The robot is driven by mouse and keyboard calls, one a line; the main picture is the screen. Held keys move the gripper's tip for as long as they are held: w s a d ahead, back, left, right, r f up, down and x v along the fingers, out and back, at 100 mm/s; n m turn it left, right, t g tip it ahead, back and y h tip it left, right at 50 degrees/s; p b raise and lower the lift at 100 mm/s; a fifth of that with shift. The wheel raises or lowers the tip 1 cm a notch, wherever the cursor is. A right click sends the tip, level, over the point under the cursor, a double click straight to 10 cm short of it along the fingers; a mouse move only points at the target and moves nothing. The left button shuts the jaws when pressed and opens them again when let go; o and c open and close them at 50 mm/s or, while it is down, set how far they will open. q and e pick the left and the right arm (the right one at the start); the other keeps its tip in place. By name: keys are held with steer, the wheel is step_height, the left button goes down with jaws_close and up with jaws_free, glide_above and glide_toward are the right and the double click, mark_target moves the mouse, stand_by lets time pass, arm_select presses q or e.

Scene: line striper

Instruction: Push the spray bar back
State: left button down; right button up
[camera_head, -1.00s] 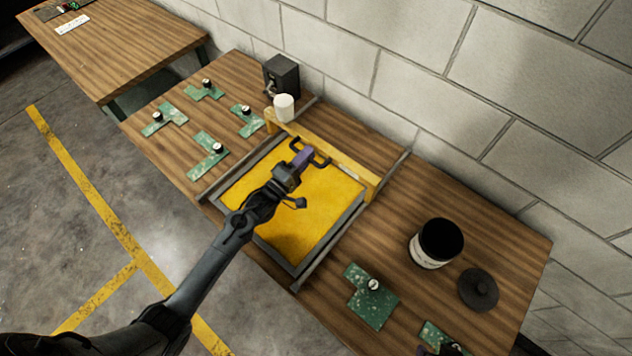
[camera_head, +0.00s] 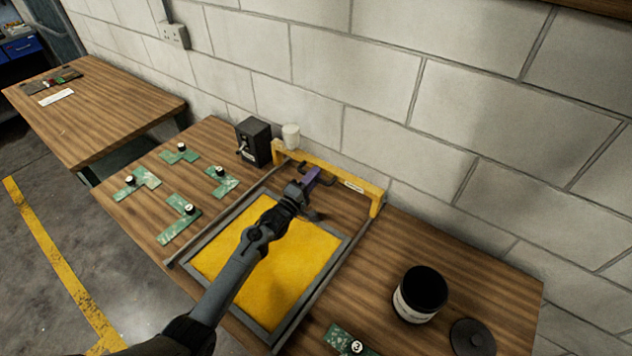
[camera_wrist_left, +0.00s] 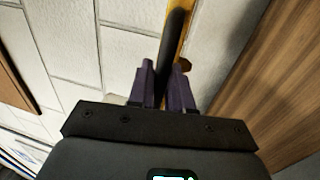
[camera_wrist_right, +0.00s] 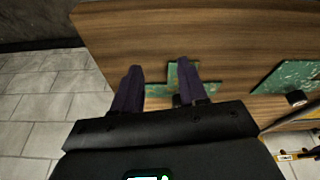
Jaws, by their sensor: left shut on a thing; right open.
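The yellow spray bar (camera_head: 330,168) lies across the back ends of two grey rails, close to the wall. A white cup (camera_head: 291,136) is at its left end. My left gripper (camera_head: 312,176) is shut on the bar's dark handle, in front of the bar. The left wrist view shows the dark handle (camera_wrist_left: 174,35) between the purple fingers (camera_wrist_left: 165,78), with part of the yellow bar behind. A yellow panel (camera_head: 285,275) in a grey frame lies in front, partly hidden by my arm. My right gripper (camera_wrist_right: 160,78) is open and empty, above green plates.
A black box (camera_head: 253,142) stands left of the bar. Several green plates with black knobs (camera_head: 184,216) lie on the table's left. An open black can (camera_head: 420,293) and its dark lid (camera_head: 472,337) stand at the right. A block wall (camera_head: 480,130) closes the back.

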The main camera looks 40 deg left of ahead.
arm_select(q)
steer(key=shift+f, duration=0.25)
steer(key=c, duration=1.3)
jaws_free()
steer(key=shift+w, duration=0.1)
arm_select(e)
steer(key=shift+w, duration=0.1)
arm_select(q)
steer(key=shift+o, duration=0.3)
steer(key=shift+w+r, duration=0.15)
steer(key=shift+r, duration=0.05)
arm_select(e)
steer(key=shift+w, duration=0.15)
steer(key=shift+a, duration=0.1)
steer(key=shift+r+p, duration=0.3)
arm_select(q)
steer(key=s+f, duration=0.2)
steer(key=s, duration=0.8)
steer(key=shift+s, duration=0.35)
